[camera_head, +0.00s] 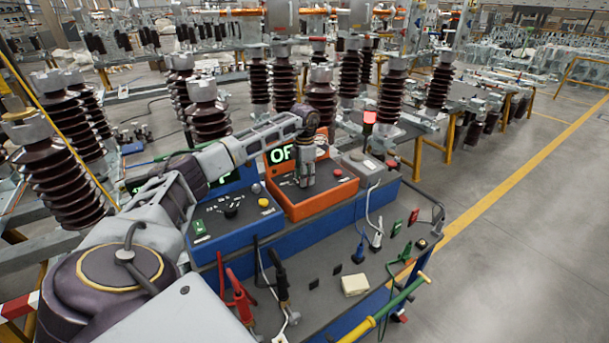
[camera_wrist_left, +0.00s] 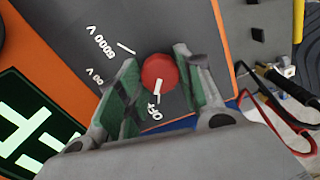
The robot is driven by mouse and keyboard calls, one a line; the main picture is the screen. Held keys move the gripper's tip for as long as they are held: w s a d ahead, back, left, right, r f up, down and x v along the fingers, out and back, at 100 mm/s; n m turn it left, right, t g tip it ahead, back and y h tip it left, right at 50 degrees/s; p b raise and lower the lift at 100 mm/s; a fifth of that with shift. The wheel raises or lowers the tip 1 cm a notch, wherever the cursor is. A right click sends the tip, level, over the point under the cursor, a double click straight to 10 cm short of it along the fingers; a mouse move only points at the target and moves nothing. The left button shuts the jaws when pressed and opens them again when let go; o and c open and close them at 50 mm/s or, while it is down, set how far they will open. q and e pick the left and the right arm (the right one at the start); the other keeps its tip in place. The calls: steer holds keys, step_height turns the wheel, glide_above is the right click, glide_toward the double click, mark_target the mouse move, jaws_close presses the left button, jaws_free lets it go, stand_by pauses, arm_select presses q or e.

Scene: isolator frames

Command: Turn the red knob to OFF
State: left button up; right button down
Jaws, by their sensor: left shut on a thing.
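The orange control box (camera_head: 325,203) stands on the blue-sided bench. My left gripper (camera_head: 305,184) points down onto its dark top panel and hides the knob in the head view. In the left wrist view, the round red knob (camera_wrist_left: 159,71) sits between the two green-padded fingers, which are shut on it. A white mark on the knob points towards the printed OFF label (camera_wrist_left: 153,111). The lit display (camera_head: 282,154) shows "OF", with the rest hidden behind my gripper. My right gripper is in neither view.
A blue control box (camera_head: 238,218) stands left of the orange one, and a grey box (camera_head: 367,168) stands right. Red and black leads and a white block (camera_head: 355,285) are on the bench front. Brown insulators (camera_head: 320,100) crowd behind. Open floor lies right.

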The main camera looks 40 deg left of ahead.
arm_select(q)
steer(key=shift+n, duration=1.1)
steer(key=o, duration=1)
steer(key=shift+o, duration=0.2)
step_height(320, 180, up, 12)
stand_by(0.6)
